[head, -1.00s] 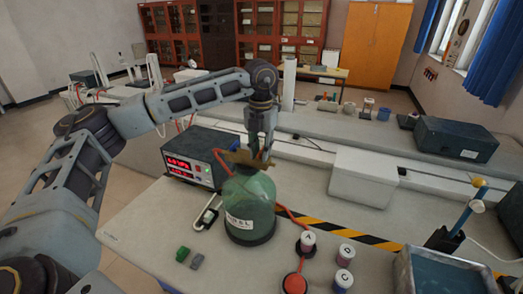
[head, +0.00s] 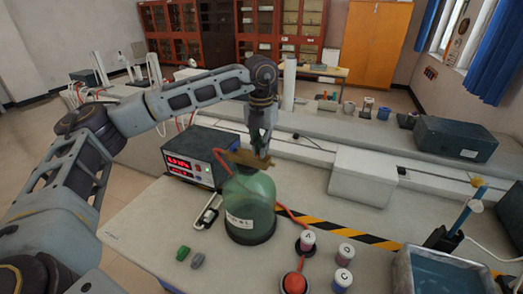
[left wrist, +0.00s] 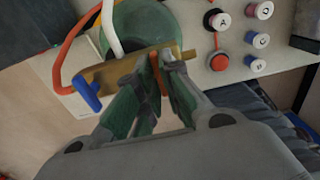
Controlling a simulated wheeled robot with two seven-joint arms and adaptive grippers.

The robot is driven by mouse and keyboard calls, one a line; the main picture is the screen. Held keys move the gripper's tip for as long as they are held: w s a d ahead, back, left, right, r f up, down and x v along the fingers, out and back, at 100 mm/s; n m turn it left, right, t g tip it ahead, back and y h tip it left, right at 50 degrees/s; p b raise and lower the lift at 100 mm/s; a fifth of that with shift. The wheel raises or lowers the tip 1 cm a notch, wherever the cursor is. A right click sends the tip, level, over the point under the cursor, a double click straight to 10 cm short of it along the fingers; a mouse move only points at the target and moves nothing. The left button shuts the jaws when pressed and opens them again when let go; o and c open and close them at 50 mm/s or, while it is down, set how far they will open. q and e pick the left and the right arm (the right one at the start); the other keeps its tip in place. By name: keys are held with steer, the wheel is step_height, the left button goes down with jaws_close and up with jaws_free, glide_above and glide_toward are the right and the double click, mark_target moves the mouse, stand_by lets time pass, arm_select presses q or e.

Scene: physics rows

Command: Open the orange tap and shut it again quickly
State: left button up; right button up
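A green cylinder (head: 249,195) with a white label stands on the bench, with a brass valve bar (head: 243,158) across its top. In the left wrist view the brass bar (left wrist: 112,72) carries a blue tap (left wrist: 88,95) at its left end. The orange tap (left wrist: 162,78) is near its right end, largely hidden by my fingers. My left gripper (left wrist: 162,62) reaches down onto it, its fingertips close together on both sides of the orange handle. In the head view my left gripper (head: 261,150) hides the orange tap. My right gripper is not in view.
A box with red digits (head: 190,160) stands close left of the cylinder. An orange hose (head: 293,216) and white hose lie beside it. Lettered spools (head: 345,255) and a red button (head: 295,283) are at the front right, near a water tray (head: 440,272).

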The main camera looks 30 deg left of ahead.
arm_select(q)
steer(key=shift+n, duration=0.3)
jaws_close()
steer(key=shift+n+b, duration=0.35)
steer(key=shift+n, duration=2.95)
